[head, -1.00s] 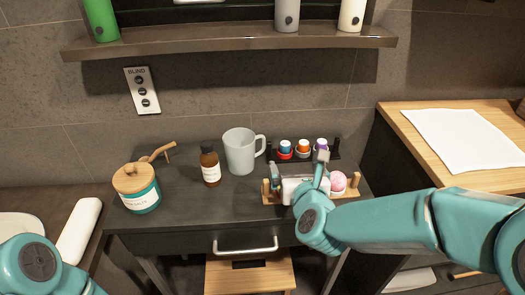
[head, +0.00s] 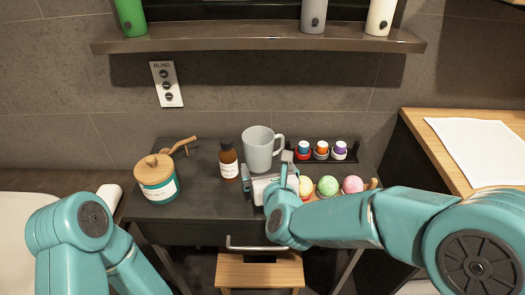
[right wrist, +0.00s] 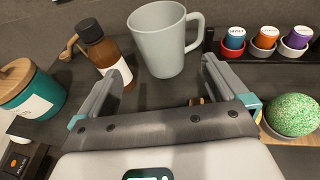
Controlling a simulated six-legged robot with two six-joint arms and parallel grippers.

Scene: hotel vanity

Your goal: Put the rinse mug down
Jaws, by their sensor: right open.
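The rinse mug (head: 258,149) is pale grey and stands upright on the dark vanity top (head: 205,195), with its handle to the right. It also shows in the right wrist view (right wrist: 158,42), just beyond my right gripper (right wrist: 162,80). That gripper, also in the head view (head: 268,170), is open and in front of the mug. Its two fingers point toward the mug with nothing between them; they look apart from it. My left arm shows in the head view, but its gripper does not.
A brown bottle (head: 228,162) stands close left of the mug; a teal jar (head: 158,183) with a wooden lid is farther left. Small capped pots (head: 321,150) sit in a dark rack at right. Yellow, green (head: 327,186) and pink balls lie in front. A shelf (head: 255,40) hangs above.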

